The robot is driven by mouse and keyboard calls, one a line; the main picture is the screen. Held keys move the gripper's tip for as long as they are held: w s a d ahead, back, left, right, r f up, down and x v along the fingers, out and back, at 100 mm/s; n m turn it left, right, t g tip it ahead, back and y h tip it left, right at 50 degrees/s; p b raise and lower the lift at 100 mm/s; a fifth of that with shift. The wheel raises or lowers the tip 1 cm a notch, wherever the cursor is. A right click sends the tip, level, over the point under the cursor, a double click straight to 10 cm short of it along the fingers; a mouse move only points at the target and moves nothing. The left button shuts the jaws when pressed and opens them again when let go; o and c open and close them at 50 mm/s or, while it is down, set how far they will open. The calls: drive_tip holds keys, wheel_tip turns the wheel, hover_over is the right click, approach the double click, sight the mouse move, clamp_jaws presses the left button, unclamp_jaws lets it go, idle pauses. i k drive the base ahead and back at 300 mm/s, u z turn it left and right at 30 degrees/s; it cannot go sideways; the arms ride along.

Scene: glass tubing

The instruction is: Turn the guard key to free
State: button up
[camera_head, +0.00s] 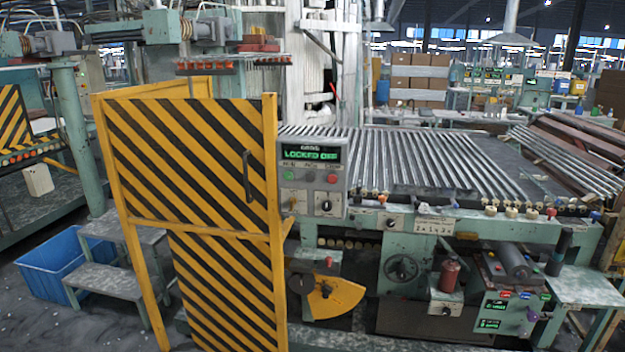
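A grey control box (341,185) stands at the right edge of a yellow-and-black striped guard gate (195,150). Its display (311,153) reads "LOCKED OFF" in green letters. Below the display are a green button (289,175) and a red button (332,178). A dark rotary switch (326,207) sits at the lower right of the box. A small brass-coloured part (291,200) shows at the lower left; I cannot tell which of the two is the guard key, or its setting. The gate appears shut, with a dark vertical handle (249,176). My gripper is not in view.
A green machine with a bed of glass tubes (415,158) extends right of the box. A yellow quadrant plate (334,297) sticks out below it. Metal steps (110,280) and a blue crate (57,264) stand at the left.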

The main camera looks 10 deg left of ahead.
sight(293, 201)
drive_tip(key=u, duration=0.65)
drive_tip(key=k, duration=1.3)
drive_tip(key=u, duration=0.35)
drive_tip(key=i, duration=1.65)
drive_tip(key=z, duration=0.5)
